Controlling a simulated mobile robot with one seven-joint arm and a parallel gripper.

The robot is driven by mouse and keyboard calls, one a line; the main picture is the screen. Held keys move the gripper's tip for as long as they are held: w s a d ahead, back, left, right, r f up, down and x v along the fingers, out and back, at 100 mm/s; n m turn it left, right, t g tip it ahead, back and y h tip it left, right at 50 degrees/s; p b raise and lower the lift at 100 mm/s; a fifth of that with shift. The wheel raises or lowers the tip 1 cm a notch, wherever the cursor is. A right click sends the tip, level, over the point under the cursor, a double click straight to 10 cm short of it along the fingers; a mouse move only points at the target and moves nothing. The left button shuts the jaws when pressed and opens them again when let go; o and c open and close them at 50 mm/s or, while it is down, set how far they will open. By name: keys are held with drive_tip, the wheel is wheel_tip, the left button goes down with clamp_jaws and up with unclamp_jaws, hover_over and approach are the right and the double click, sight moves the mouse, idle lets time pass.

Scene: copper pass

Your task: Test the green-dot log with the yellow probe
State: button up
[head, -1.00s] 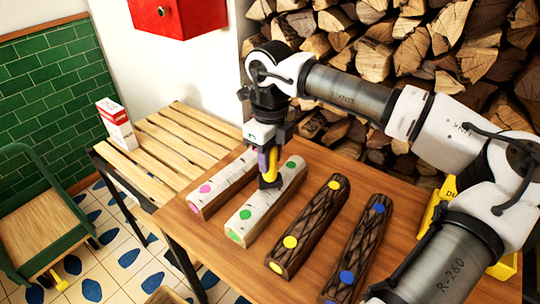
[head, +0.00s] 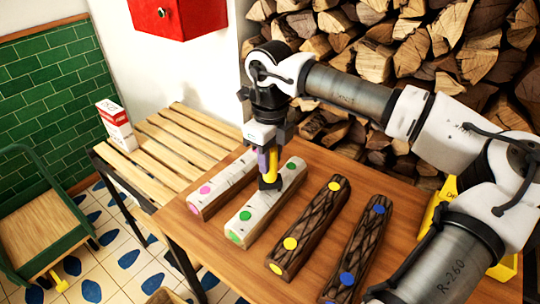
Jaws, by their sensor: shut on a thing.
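The green-dot log (head: 256,212), pale with birch-like bark, lies on the wooden table (head: 216,237) between the pink-dot log and the yellow-dot log. Green dots show on its top and near end. My gripper (head: 268,150) is above it, shut on the yellow probe (head: 271,163). The probe points down, and its dark lower end is at the log's top, towards the far half. It looks in contact, but I cannot tell for certain. A purple part shows beside the yellow shaft.
A pale pink-dot log (head: 218,184) lies to the left. A dark yellow-dot log (head: 311,226) and a dark blue-dot log (head: 359,248) lie to the right. A yellow container (head: 447,195) is partly hidden by my arm. A slatted bench (head: 170,145) holds a red-white box (head: 116,124).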

drive_tip(key=shift+r+p, duration=1.75)
drive_tip(key=shift+r, duration=1.65)
drive_tip(key=shift+d, duration=0.1)
